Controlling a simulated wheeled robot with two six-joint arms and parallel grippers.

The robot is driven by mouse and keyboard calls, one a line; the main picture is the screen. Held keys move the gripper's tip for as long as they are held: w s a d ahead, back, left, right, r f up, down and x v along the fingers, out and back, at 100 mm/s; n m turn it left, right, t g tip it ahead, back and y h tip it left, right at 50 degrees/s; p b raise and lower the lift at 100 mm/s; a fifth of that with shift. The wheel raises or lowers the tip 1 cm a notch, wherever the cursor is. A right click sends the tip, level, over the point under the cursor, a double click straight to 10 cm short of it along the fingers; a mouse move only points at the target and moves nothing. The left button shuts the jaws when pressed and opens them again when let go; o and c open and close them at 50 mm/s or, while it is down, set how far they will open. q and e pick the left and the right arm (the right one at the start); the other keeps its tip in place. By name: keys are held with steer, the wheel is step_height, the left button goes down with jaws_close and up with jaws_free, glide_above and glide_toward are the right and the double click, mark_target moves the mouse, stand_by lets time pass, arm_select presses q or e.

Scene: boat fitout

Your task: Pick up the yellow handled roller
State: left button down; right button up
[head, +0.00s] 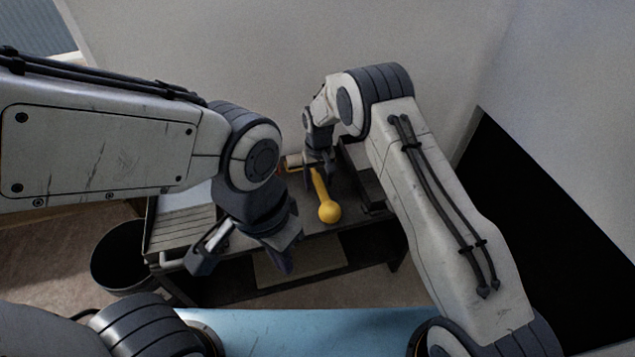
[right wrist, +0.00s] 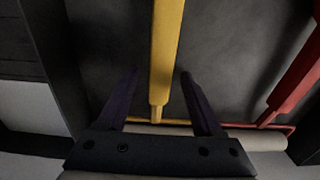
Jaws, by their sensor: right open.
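The yellow handled roller (head: 328,208) lies on a dark bench top (head: 310,222), its rounded handle end towards me. In the right wrist view its yellow handle (right wrist: 166,50) runs down between the two fingers of my right gripper (right wrist: 162,98). The fingers are open, with a gap on each side of the handle. In the head view my right gripper (head: 319,165) is over the far part of the roller, and partly hides it. My left gripper (head: 243,262) is open and empty, to the left and nearer to me.
A red handled tool (right wrist: 298,80) lies to the right of the yellow one in the right wrist view. A pale roller sleeve (right wrist: 255,142) shows behind my gripper's base. A grey ribbed panel (head: 180,230) and a dark bin (head: 112,260) are at left. Pale walls stand behind.

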mark_target(322, 181)
steer(key=shift+c, duration=0.3)
jaws_close()
steer(key=shift+r, duration=0.1)
steer(key=shift+w+r, duration=0.1)
steer(key=shift+r, duration=0.4)
steer(key=r, duration=0.2)
steer(key=d+r+p, duration=0.1)
steer(key=r, duration=0.1)
steer(key=shift+s, duration=0.3)
steer(key=s+d+r+m+p, duration=0.3)
steer(key=s+d+r, duration=0.9)
steer(key=s+d, duration=0.45)
step_height(322, 181, up, 11)
steer(key=p, duration=1.9)
steer(key=shift+s+f, duration=0.15)
steer(key=shift+s, duration=0.2)
